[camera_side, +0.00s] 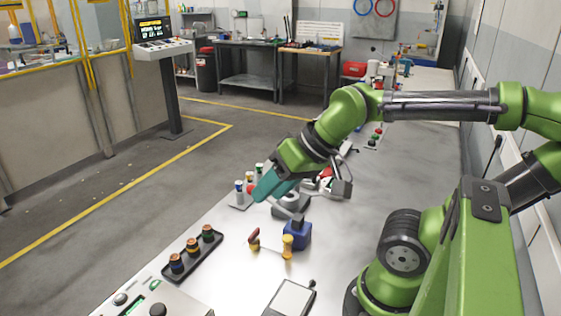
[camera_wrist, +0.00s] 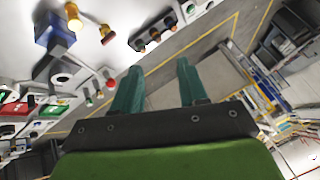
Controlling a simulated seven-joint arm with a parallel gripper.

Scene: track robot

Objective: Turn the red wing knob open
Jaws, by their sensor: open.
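A small piece with a dark red elongated top and a yellow base (camera_side: 254,239) stands on the bench. It looks like the red wing knob, but it is too small to be sure. It also shows in the wrist view (camera_wrist: 107,36), at the upper left. My gripper (camera_side: 263,190) is above the bench, farther back than this piece and apart from it. In the wrist view the two teal fingers (camera_wrist: 159,66) are spread, with only floor seen between them. A red spot (camera_side: 251,189) shows just beside the fingertips in the side view; what it belongs to is partly hidden.
A blue block (camera_side: 298,235) with a yellow cylinder (camera_side: 287,247) stands right of the red-topped piece. A black tray (camera_side: 190,264) with several knobs lies to the left. A grey control box (camera_side: 150,300) is in front. Small capped cylinders (camera_side: 240,192) stand near my fingers.

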